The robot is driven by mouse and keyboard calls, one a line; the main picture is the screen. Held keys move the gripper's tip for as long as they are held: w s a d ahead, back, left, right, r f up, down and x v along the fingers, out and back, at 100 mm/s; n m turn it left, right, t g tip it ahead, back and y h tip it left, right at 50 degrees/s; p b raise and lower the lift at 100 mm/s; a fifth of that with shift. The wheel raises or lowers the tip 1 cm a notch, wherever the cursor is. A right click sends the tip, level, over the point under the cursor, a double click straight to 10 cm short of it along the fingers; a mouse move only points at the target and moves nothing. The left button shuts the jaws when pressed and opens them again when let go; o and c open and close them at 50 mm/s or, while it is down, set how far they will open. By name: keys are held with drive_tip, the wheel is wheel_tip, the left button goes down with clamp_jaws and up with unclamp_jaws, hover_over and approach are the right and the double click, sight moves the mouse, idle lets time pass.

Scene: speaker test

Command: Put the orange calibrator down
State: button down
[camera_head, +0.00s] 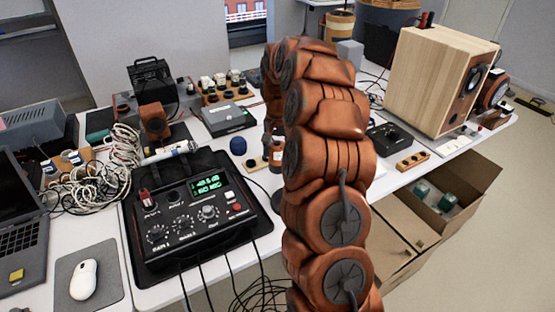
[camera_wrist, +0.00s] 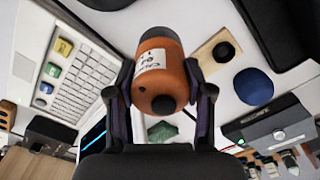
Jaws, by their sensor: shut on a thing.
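The orange calibrator (camera_wrist: 162,82) is in the middle of the wrist view, a rounded cylinder with a dark end and a white handwritten label. My gripper (camera_wrist: 157,76) has one finger on each side of it and is shut on it. White table surface shows around it; I cannot tell whether it touches the table. In the head view my own arm stands in front and hides most of the gripper and calibrator.
A blue round cap (camera_head: 238,145) and a small wooden block with a black knob (camera_wrist: 217,52) are close by. A black control box (camera_head: 200,212), a grey device (camera_head: 228,119) and a wooden speaker (camera_head: 432,80) stand on the table. An open cardboard box (camera_head: 474,184) is below at right.

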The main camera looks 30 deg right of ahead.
sight(278, 160)
drive_tip(key=shift+f+p, duration=0.3)
drive_tip(key=shift+f, duration=1.65)
drive_tip(key=shift+f, duration=0.2)
drive_tip(key=shift+c, duration=2.2)
unclamp_jaws()
drive_tip(key=shift+r, duration=0.15)
